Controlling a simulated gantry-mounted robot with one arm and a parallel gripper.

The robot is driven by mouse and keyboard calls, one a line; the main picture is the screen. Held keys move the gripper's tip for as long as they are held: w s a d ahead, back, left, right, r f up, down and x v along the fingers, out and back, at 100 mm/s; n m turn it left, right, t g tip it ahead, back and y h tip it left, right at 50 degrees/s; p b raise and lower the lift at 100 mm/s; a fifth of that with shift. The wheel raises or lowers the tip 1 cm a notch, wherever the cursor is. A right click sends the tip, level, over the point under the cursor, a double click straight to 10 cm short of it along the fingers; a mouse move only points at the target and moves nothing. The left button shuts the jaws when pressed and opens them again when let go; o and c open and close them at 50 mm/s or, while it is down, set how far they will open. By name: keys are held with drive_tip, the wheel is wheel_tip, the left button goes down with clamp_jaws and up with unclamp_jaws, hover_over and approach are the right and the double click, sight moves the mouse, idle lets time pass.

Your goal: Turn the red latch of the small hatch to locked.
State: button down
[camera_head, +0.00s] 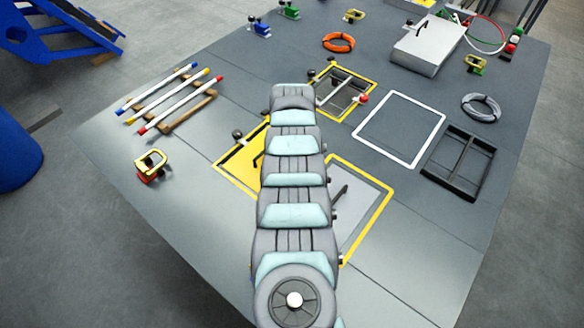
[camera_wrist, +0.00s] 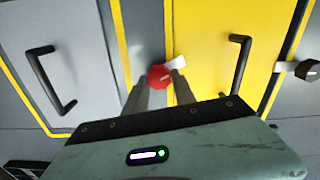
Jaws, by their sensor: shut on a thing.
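The red latch (camera_wrist: 159,76) is a red knob at the left edge of the yellow hatch door (camera_wrist: 208,50) in the wrist view. My gripper (camera_wrist: 160,88) has its two fingers on either side of the red latch and is shut on it. A small white tab (camera_wrist: 177,63) shows beside the latch, toward the yellow door. The yellow door, with a black handle (camera_wrist: 238,62), looks closed. In the head view part of the yellow hatch (camera_head: 236,165) shows left of my arm; the gripper and the red latch are hidden behind the arm.
A black knob (camera_wrist: 308,70) sits on the yellow hatch's other side. A grey hatch (camera_wrist: 75,50) with a black handle lies left in the wrist view. In the head view an open yellow-framed hatch (camera_head: 372,80) has another red knob (camera_head: 363,98). Striped rods (camera_head: 180,98) lie left.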

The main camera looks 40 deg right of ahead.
drive_tip(key=m+b, duration=0.2)
drive_tip(key=m, duration=0.2)
drive_tip(key=shift+m+b, duration=0.3)
drive_tip(key=shift+m, duration=0.1)
idle(0.5)
drive_tip(key=c, duration=1)
unclamp_jaws()
drive_tip(key=shift+c, duration=0.2)
drive_tip(key=shift+r, duration=0.1)
wheel_tip(320, 180, up, 11)
drive_tip(key=shift+f+p, duration=0.2)
drive_tip(key=shift+p, duration=0.15)
